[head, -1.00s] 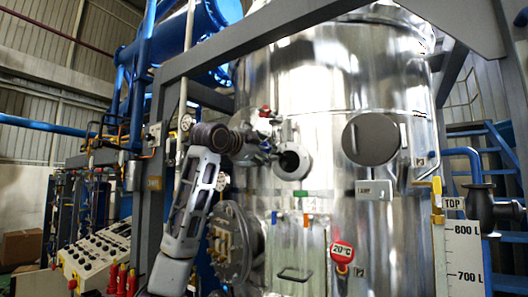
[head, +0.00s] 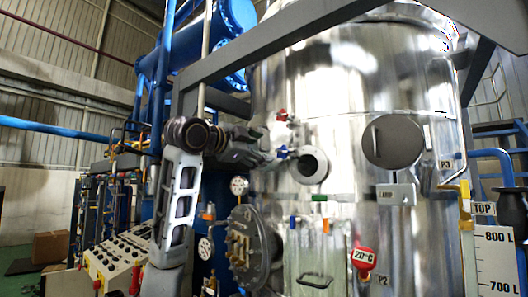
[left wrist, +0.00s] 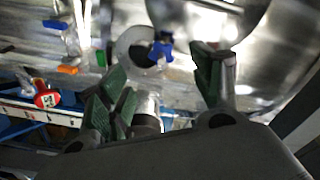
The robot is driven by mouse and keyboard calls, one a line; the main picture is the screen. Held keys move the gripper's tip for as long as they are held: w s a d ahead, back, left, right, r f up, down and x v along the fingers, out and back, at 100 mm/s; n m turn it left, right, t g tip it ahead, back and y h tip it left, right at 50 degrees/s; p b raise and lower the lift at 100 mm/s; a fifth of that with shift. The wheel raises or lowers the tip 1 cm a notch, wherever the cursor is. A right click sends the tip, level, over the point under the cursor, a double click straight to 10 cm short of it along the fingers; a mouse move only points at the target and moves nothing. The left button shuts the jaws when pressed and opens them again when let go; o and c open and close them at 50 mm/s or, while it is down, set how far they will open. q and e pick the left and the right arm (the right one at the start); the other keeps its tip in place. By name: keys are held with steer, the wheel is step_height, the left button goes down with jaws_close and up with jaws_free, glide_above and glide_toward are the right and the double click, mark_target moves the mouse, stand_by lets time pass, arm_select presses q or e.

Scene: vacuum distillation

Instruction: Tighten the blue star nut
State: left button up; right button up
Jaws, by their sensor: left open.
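The blue star nut (head: 283,152) is on the side of the shiny steel tank, just left of a round port with a dark opening (head: 313,165). It also shows in the left wrist view (left wrist: 161,48), in front of that port, beyond and between my fingertips. My left gripper (head: 264,155) is close to the left of the nut in the head view. Its green-padded fingers (left wrist: 160,88) are spread, with nothing between them. I cannot tell from the frames whether a finger touches the nut. My right gripper is not in view.
A red star nut (head: 282,115) sits just above the blue one. A round dark hatch (head: 393,141) is to the right. A flanged cover (head: 247,247) and a red 20°C tag (head: 364,258) are below. A grey beam (head: 275,38) crosses above my arm.

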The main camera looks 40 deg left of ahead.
mark_target(281, 153)
arm_select(q)
steer(key=shift+s, duration=0.1)
stand_by(0.3)
steer(key=shift+s+d+n+b, duration=0.25)
steer(key=shift+n+b, duration=0.4)
steer(key=shift+n, duration=1.45)
steer(key=shift+s+d+n+b, duration=0.1)
steer(key=shift+s+n+b, duration=0.45)
steer(key=shift+n, duration=1.55)
steer(key=shift+s+d+n+b, duration=0.2)
steer(key=shift+n+b, duration=0.6)
steer(key=shift+n, duration=1.3)
steer(key=shift+w, duration=0.2)
steer(key=shift+w+a+p, duration=0.3)
steer(key=shift+w+p, duration=0.35)
steer(key=shift+w, duration=1.6)
steer(key=shift+w+a+p, duration=0.3)
steer(key=shift+w+p, duration=0.4)
steer(key=shift+w, duration=1.5)
steer(key=shift+w+a+p, duration=0.3)
steer(key=shift+w+p, duration=0.35)
steer(key=shift+w, duration=1.6)
